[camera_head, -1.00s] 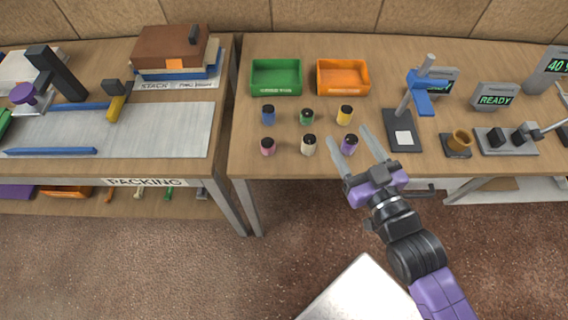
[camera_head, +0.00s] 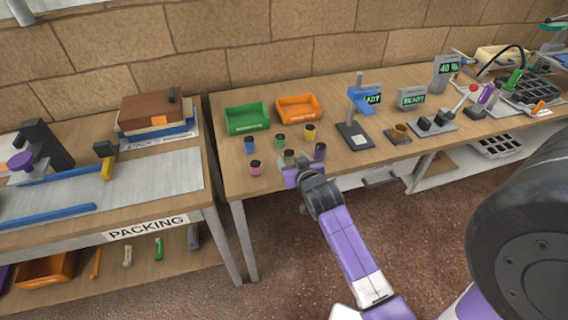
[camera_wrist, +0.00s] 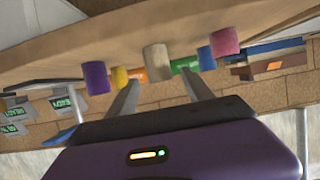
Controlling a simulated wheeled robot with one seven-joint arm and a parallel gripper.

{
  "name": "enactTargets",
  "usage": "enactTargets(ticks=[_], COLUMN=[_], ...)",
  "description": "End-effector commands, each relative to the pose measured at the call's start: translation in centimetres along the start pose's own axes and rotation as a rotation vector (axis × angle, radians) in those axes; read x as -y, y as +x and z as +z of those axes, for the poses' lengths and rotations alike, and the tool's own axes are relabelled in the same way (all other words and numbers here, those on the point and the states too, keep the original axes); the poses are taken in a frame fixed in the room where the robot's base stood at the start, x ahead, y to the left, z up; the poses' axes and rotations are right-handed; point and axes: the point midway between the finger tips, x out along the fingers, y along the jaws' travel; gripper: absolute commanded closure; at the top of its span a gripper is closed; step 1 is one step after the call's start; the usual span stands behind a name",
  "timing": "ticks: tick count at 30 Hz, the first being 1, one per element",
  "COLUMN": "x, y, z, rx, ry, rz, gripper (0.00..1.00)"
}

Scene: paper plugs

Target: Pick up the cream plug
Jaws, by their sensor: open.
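The cream plug (camera_head: 289,156) stands in the front row on the right-hand table, between the pink plug (camera_head: 255,168) and the purple plug (camera_head: 320,152). In the head view my gripper (camera_head: 291,167) is at the table's front edge, just in front of the cream plug and partly hiding it. In the wrist view, which looks upside down, the cream plug (camera_wrist: 157,62) shows ahead, between the lines of my gripper's two spread fingers (camera_wrist: 160,84). My gripper is open and empty. I cannot tell whether the fingertips reach around the plug.
Blue (camera_head: 250,145), green (camera_head: 280,141) and yellow (camera_head: 310,132) plugs stand in the row behind. A green bin (camera_head: 246,129) and an orange bin (camera_head: 299,119) are further back. A blue-armed stand (camera_head: 356,139) is to the right. The purple plug is close beside my gripper.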

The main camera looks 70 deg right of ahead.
Motion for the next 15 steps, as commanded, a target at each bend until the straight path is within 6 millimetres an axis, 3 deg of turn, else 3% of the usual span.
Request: enactTargets(ticks=[15], x=[0.0], y=[5.7], z=[0.3], rx=[-0.003], ry=[0.002], rz=[-0.001], gripper=[0.40])
